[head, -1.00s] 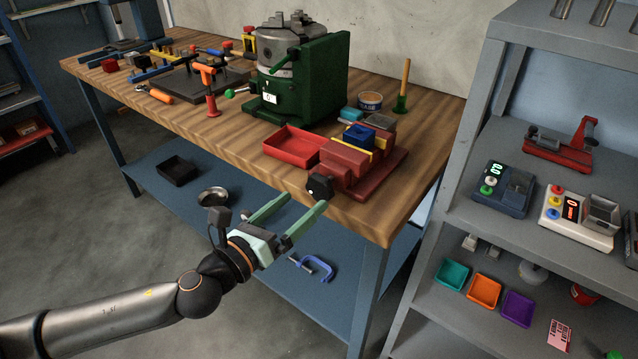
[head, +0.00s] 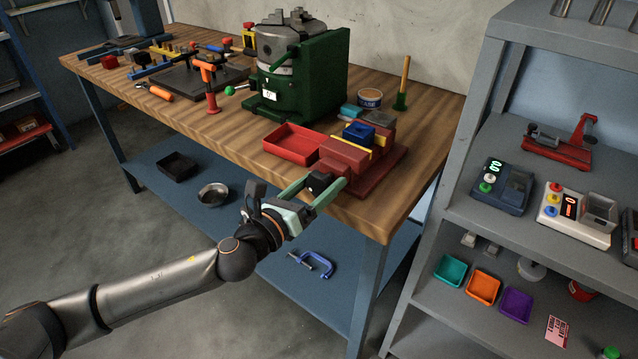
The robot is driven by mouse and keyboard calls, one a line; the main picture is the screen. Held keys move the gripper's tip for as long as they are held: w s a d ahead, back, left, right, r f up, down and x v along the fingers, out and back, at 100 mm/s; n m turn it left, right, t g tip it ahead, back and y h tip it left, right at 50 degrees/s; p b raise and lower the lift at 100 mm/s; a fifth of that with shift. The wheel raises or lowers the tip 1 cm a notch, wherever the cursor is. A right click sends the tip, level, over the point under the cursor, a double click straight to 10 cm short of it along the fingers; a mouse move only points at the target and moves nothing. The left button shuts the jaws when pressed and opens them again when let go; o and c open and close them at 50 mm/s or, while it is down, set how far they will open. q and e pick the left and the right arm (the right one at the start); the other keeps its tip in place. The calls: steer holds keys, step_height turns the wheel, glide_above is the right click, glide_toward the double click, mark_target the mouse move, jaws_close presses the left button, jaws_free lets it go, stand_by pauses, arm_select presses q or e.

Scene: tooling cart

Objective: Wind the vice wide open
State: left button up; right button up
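The red vice (head: 346,156) sits on the front right edge of the workbench. A blue block (head: 358,134) and yellow strips show at its jaws; I cannot tell how far apart the jaws are. The vice's black handle hub (head: 319,182) faces out over the bench's front edge. My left gripper (head: 325,183) reaches up from the lower left, its two pale green fingers on either side of the hub. The fingers look spread apart, and I cannot see them pressing on it. My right gripper is not in view.
A red tray (head: 291,144) lies left of the vice, with a green machine (head: 320,75) behind. A wooden-handled tool (head: 403,83) stands at the back right. A grey shelf unit (head: 468,215) stands close on the right. A blue clamp (head: 312,264) lies on the lower shelf.

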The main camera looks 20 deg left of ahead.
arm_select(q)
steer(key=c, duration=1.1)
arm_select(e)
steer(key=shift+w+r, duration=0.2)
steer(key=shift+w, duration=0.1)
